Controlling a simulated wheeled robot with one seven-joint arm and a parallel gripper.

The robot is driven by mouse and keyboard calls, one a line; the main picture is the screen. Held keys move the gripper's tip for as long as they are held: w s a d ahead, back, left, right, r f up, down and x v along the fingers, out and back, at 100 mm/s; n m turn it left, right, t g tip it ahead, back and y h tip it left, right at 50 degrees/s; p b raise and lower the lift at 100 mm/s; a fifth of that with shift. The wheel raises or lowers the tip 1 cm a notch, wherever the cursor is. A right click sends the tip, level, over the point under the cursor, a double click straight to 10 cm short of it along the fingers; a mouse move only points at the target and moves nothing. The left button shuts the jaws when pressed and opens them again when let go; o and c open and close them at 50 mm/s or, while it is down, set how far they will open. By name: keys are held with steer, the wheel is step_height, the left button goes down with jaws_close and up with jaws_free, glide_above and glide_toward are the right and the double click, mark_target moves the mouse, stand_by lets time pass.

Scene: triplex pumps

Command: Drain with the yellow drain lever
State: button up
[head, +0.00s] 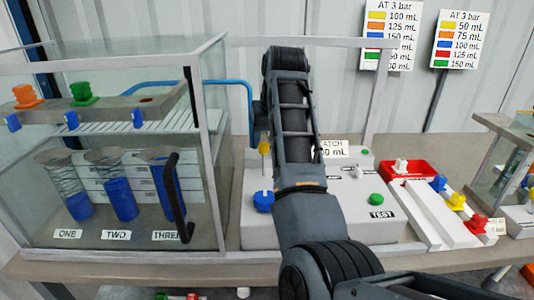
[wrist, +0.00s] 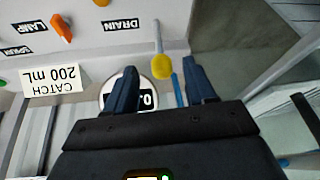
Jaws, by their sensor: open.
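The yellow drain lever (head: 264,150) stands on the white console, left of my arm in the head view, with its yellow knob at the top. In the wrist view the lever's knob (wrist: 163,67) hangs from a pale stem beside the DRAIN label (wrist: 122,25). My gripper (wrist: 160,64) is open, and the knob appears between its two dark blue fingertips in the picture. I see no contact, and the depth between knob and fingers is unclear. My arm hides much of the console in the head view, and the fingers are not clear there.
A glass case (head: 210,130) with cylinders stands to the left. A round dial (wrist: 147,96) lies behind the fingers. The CATCH 200 mL sign (wrist: 55,83) and an orange switch (wrist: 62,27) are nearby. A red tray (head: 408,172) sits to the right.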

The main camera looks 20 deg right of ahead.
mark_target(264, 156)
steer(key=x, duration=0.6)
steer(key=shift+w+f+p, duration=0.1)
steer(key=shift+f+p, duration=0.2)
steer(key=shift+c, duration=0.4)
jaws_close()
